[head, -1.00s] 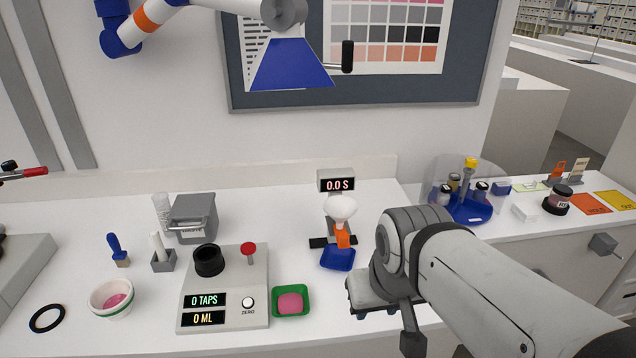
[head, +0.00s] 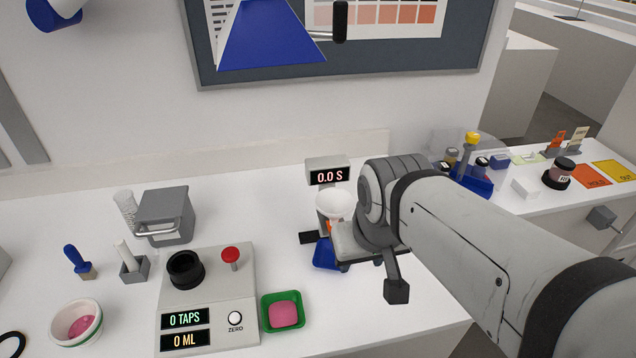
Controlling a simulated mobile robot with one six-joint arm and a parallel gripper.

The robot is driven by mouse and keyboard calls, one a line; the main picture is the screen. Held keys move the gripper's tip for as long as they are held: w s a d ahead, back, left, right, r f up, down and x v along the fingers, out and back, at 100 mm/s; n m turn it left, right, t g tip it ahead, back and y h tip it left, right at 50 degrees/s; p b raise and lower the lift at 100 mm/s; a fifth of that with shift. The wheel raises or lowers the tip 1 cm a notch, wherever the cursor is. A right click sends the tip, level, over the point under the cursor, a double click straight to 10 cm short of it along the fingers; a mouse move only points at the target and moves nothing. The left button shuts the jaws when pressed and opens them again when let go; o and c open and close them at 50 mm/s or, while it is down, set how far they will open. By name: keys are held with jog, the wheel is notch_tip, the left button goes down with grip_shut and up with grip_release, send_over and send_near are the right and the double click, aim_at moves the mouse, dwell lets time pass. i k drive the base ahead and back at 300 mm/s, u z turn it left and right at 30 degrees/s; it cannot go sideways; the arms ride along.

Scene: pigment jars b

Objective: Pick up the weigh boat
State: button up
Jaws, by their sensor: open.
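A small square green dish (head: 268,325) with a pink mound (head: 284,314) in it, which looks like the weigh boat, sits on the white counter right of the tapping machine. A blue dish (head: 323,254) sits below a white funnel (head: 335,204) and is partly hidden by my arm. My gripper (head: 372,275) is open, right of the green dish and beside the blue dish and funnel stand. It appears apart from the green dish, and I see nothing held in it. One dark finger shows; the other is mostly hidden.
The grey tapping machine (head: 209,297) with a black ring holder and red knob stands left of the green dish. A pink-filled bowl (head: 77,322), brush (head: 78,261) and grey box (head: 165,214) are farther left.

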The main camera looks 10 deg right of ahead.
aim_at(281, 311)
jog(key=u, duration=0.05)
jog(key=k, duration=0.55)
jog(key=z, duration=1.25)
jog(key=k, duration=0.9)
jog(key=u, duration=1.1)
jog(key=i, duration=1.05)
jog(key=u, duration=0.05)
